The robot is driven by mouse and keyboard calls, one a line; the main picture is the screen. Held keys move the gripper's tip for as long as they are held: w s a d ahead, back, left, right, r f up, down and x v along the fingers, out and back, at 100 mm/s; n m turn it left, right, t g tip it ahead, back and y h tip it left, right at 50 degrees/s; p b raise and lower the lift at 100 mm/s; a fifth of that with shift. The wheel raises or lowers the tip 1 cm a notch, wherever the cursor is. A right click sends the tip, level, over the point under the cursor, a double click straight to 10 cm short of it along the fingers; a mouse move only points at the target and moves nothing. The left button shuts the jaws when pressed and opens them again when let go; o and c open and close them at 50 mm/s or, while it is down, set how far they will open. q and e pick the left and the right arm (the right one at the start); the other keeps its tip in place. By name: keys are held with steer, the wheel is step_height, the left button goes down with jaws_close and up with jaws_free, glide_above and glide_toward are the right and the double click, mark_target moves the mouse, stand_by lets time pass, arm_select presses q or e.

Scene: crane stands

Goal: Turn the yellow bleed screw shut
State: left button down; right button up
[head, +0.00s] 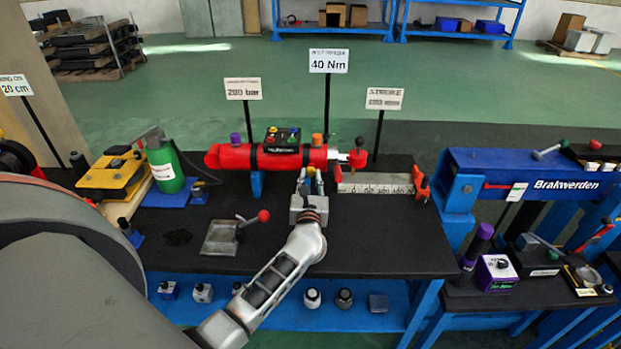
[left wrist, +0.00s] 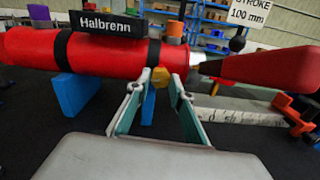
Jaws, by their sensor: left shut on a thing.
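The red cylinder (head: 240,157) with black bands lies horizontally on blue supports on the dark bench top; it also spans the left wrist view (left wrist: 28,52). The yellow bleed screw (left wrist: 160,78) sits low on the near side of the cylinder, close to its right end. My left gripper (head: 312,177) reaches up to the cylinder from the front. In the left wrist view its two fingertips are on either side of the yellow screw, shut on it. The fingers hide part of the screw. My right gripper is not in view.
A lever with a red knob (head: 263,216) stands left of my forearm. A green bottle (head: 165,168) is farther left. Bench space right of my arm is clear.

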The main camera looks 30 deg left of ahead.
arm_select(q)
steer(key=m, duration=1.9)
steer(key=shift+m, duration=0.7)
steer(key=c, duration=1.8)
jaws_free()
